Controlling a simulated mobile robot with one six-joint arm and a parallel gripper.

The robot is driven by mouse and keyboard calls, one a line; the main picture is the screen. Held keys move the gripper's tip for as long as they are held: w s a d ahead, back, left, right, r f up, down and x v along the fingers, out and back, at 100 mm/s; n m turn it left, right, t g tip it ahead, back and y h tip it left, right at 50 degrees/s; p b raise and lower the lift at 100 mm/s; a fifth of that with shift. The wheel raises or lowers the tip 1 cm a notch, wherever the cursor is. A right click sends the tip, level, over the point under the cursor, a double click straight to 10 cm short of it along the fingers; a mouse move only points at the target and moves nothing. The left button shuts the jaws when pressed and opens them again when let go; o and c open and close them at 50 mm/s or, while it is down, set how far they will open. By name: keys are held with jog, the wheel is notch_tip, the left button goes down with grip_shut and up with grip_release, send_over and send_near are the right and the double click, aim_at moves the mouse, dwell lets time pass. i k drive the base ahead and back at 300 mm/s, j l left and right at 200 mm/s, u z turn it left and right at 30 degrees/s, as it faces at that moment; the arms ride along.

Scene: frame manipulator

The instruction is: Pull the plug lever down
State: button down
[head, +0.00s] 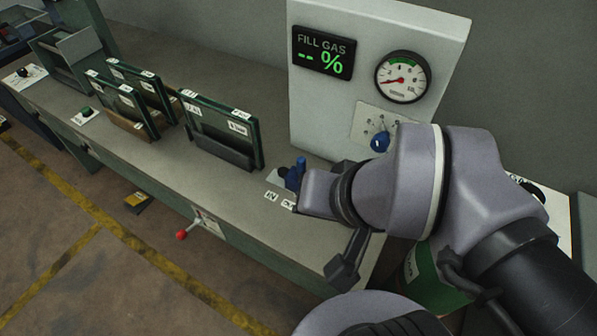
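A red-knobbed lever (187,233) sticks out low from the front face of the long bench, beside a small label plate. A blue handle (294,174) stands on the bench top next to small white labels, just left of my wrist. I cannot tell for sure which of these is the plug lever. My gripper (345,269) shows only as a dark part below my wrist, near the bench's front edge. It is apart from the red-knobbed lever and to its right. My arm hides most of the gripper, so its opening and any contact do not show.
A white panel (330,110) at the back carries a "FILL GAS" display (323,53), a round gauge (403,77) and a blue knob (379,142). Framed glass panes (222,130) stand on the bench (232,191). The floor in front, with yellow lines, looks mostly clear.

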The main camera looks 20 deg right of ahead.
aim_at(182, 234)
jog(key=u, duration=1.25)
